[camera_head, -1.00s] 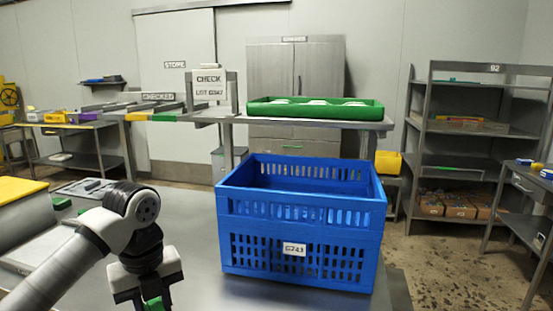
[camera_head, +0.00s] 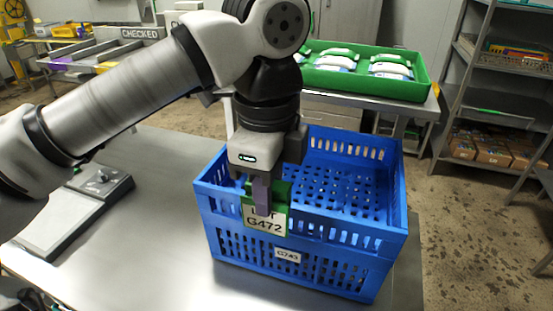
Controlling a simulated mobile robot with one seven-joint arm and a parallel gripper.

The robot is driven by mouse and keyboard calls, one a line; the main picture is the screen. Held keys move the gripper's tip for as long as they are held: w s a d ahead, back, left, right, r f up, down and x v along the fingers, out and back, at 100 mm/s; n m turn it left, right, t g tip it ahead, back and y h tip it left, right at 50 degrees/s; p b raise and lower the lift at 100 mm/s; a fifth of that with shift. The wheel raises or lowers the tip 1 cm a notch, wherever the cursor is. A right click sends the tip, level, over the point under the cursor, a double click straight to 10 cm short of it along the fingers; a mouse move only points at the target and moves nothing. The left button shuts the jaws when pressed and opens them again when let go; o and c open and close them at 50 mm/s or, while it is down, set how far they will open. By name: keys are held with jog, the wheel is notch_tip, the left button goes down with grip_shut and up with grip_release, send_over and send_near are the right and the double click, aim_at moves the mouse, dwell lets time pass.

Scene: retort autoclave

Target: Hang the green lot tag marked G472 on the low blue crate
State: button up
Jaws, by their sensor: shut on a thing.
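My gripper (camera_head: 262,192) is shut on the green lot tag (camera_head: 266,221), whose white label reads "LOT G472". The tag is upright at the near wall of the blue crate (camera_head: 330,275), over its top rim near the left corner. The label overlaps the outside of that wall. I cannot tell whether the tag's hook is seated on the rim. The crate stands on the steel table, looks empty inside, and carries a small white label (camera_head: 287,255) on its near side.
A grey device (camera_head: 80,205) lies on the steel table (camera_head: 160,250) at left. The table between it and the crate is clear. A shelf rack (camera_head: 500,95) stands at right.

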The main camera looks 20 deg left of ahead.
jog(key=shift+w+f+b, duration=0.15)
jog(key=shift+w+f, duration=0.55)
jog(key=shift+w, duration=0.55)
jog(key=shift+w+f+b, duration=0.15)
jog(key=shift+w+f, duration=0.6)
jog(key=shift+w, duration=0.45)
jog(key=shift+w+f+b, duration=0.15)
jog(key=shift+w+f, duration=0.55)
jog(key=shift+w, duration=0.55)
jog(key=shift+w+f, duration=0.2)
jog(key=shift+f, duration=0.05)
jog(key=shift+f+b, duration=0.4)
jog(key=shift+b, duration=0.25)
jog(key=shift+b, duration=0.5)
jog(key=shift+f+b, duration=1.6)
jog(key=shift+f, duration=0.05)
jog(key=shift+r, duration=0.1)
jog(key=o, duration=0.7)
